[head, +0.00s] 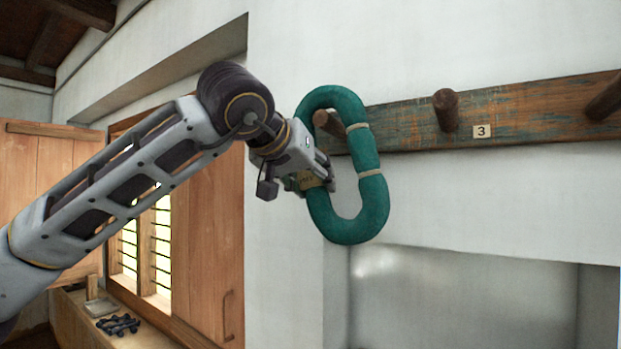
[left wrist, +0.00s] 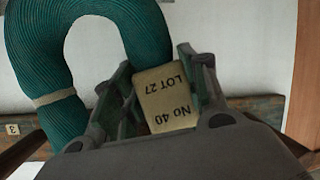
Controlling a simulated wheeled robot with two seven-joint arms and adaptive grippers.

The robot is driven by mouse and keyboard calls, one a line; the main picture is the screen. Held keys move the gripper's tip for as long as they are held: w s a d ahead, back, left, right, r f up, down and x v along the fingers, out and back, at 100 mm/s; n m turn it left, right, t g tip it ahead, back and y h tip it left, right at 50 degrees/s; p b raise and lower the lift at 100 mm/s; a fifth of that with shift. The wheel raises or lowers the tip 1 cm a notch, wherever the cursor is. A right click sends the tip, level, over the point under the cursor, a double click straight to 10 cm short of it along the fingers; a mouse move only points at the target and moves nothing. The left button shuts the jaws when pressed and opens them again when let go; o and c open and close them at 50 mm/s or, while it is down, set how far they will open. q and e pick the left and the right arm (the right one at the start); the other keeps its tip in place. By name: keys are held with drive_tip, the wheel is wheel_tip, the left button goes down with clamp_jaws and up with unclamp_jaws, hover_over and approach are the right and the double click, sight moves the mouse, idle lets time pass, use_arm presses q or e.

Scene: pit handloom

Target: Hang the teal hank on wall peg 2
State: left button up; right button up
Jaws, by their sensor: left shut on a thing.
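The teal hank (head: 371,170) is a long closed loop with pale ties, hanging upright in front of the wall rail. My left gripper (head: 318,178) is shut on its left strand, beside a paper tag. The left wrist view shows the tag (left wrist: 163,98), reading "No 40 LOT 27", between the fingers, and the hank's curved end (left wrist: 85,12). A wooden peg (head: 330,123) shows inside the upper part of the loop. I cannot tell whether it passes through the loop or stands behind it. Its number plate is hidden. My right gripper is not in view.
The worn wooden rail (head: 540,110) runs right along the white wall. It carries another peg (head: 446,108) by a plate marked 3 (head: 482,131), and a further peg (head: 606,97). A shuttered window (head: 150,240) and a sill with small dark items (head: 118,325) are at left.

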use_arm(q)
drive_tip(key=shift+w+d+f, duration=0.1)
drive_tip(key=shift+d+f, duration=0.1)
drive_tip(key=shift+f, duration=0.5)
drive_tip(key=o, duration=1.2)
drive_tip(key=shift+w+d+r, duration=0.1)
drive_tip(key=shift+w+r, duration=0.05)
drive_tip(key=shift+w, duration=0.2)
drive_tip(key=shift+v, duration=0.9)
drive_tip(key=v, duration=1)
drive_tip(key=shift+s+r, duration=0.2)
